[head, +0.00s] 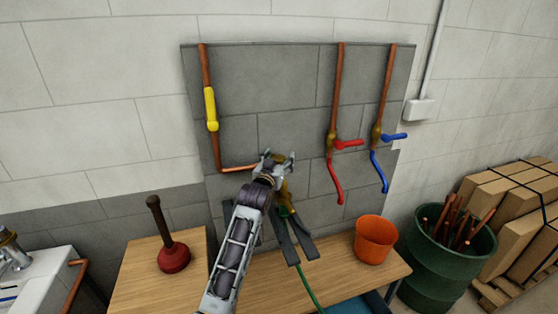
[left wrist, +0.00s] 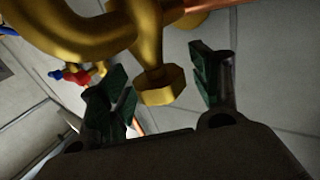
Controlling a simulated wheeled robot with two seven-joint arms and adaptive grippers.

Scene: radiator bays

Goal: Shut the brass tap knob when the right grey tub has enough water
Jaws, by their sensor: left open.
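The brass tap (head: 284,192) is on the grey wall panel at the end of a copper pipe, partly hidden behind my left gripper (head: 278,158). A green hose (head: 306,283) runs down from it. In the left wrist view the brass tap knob (left wrist: 161,85) is faceted and lies between the two dark finger pads of my left gripper (left wrist: 160,82). The fingers are open with gaps showing on both sides of the knob. The brass body (left wrist: 75,32) curves close above. No grey tub and no water level shows. My right gripper is not in view.
A wooden bench (head: 140,267) carries a plunger (head: 173,252) and an orange bucket (head: 375,240). Red (head: 348,143) and blue (head: 394,137) taps are on the right of the panel. A green bin (head: 440,268) and boxes (head: 515,220) stand right, a white sink (head: 38,287) left.

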